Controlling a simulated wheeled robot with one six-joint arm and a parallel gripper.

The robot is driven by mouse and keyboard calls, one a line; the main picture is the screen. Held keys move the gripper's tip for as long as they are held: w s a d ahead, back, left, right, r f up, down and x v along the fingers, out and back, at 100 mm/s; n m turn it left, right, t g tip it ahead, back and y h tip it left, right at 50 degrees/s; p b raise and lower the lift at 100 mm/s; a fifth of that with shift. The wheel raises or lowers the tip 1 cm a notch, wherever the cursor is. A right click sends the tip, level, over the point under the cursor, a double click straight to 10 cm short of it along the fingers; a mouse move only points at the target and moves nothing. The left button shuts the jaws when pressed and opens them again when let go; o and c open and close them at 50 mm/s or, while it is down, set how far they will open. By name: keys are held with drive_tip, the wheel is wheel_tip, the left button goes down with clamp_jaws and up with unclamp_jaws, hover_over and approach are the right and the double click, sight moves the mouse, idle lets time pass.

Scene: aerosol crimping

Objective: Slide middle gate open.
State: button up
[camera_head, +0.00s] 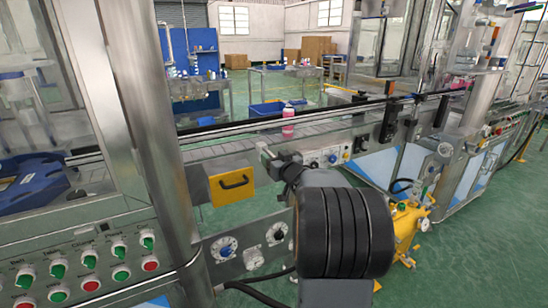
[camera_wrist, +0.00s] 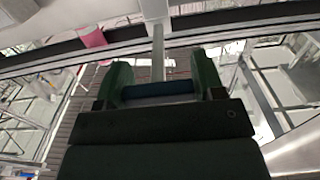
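In the wrist view my gripper (camera_wrist: 161,64) has its two dark green fingers apart. A thin pale rod (camera_wrist: 158,45) shows between them, with a gap on each side. The rod joins a white piece (camera_wrist: 154,9) at the top of the picture. I cannot tell for sure whether this is the middle gate. In the head view my dark wrist hides most of my gripper, which is at the near side of the conveyor (camera_head: 222,153). A pink bottle (camera_head: 288,122) stands on the conveyor beyond it. The bottle also shows in the wrist view (camera_wrist: 93,38).
A yellow panel with a black handle (camera_head: 232,185) is left of my wrist. A steel post (camera_head: 150,110) and a button panel (camera_head: 85,268) stand further left. A yellow tank (camera_head: 406,222) is at the right. Dark rails (camera_head: 235,126) run along the conveyor.

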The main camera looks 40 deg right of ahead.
drive_tip(key=shift+o, duration=0.8)
drive_tip(key=shift+s+r, duration=0.1)
drive_tip(key=shift+s, duration=0.05)
drive_tip(key=shift+o, duration=1.2)
drive_tip(key=s+a+p, duration=0.1)
drive_tip(key=s, duration=1.2)
drive_tip(key=shift+s+a+p, duration=0.35)
drive_tip(key=shift+a, duration=0.05)
